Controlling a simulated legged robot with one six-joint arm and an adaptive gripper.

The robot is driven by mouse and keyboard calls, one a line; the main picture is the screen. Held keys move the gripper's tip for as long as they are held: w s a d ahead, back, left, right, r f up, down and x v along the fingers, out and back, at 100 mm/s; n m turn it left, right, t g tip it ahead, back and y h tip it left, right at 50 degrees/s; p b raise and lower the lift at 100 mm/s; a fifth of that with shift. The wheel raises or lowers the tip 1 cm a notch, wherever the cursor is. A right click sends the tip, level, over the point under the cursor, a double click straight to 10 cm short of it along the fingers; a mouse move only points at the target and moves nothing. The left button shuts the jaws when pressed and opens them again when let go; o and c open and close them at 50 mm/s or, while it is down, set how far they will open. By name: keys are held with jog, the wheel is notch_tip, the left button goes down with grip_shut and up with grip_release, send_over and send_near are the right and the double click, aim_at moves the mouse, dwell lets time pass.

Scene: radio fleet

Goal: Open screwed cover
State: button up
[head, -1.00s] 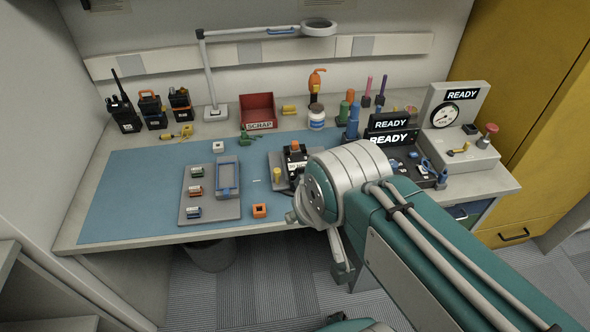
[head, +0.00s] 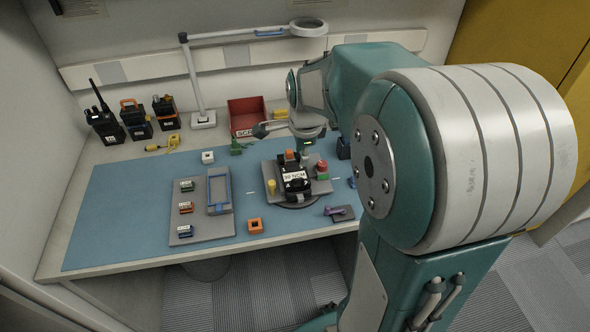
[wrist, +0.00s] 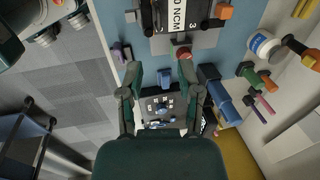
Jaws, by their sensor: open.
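The black radio unit (head: 296,183) with a white "39 NCM" label lies on a grey plate on the blue mat. An orange knob (head: 289,155) is at its far end, and a red and green post (head: 322,169) stands on its right. I cannot make out the cover's screws. The labelled unit also shows at the top edge of the wrist view (wrist: 178,17), partly cut off. My gripper (wrist: 161,72) is open and empty, apart from the unit, with a red knob (wrist: 183,53) near one fingertip. In the head view my arm hides much of the bench's right side.
A grey tray (head: 185,231) with several small parts and a blue frame (head: 219,190) sits left. An orange square part (head: 255,226) and a purple-handled item (head: 340,213) lie nearby. A red scrap bin (head: 246,108), lamp (head: 203,121) and several radios (head: 105,123) stand behind.

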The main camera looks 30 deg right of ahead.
aim_at(299, 179)
jog(key=f, duration=0.3)
jog(key=w+f, duration=0.1)
jog(key=f, duration=0.3)
jog(key=w+f, duration=0.1)
jog(key=f, duration=0.2)
jog(key=shift+d+f, duration=0.15)
jog(key=shift+d, duration=0.05)
jog(key=shift+c, duration=0.3)
grip_shut()
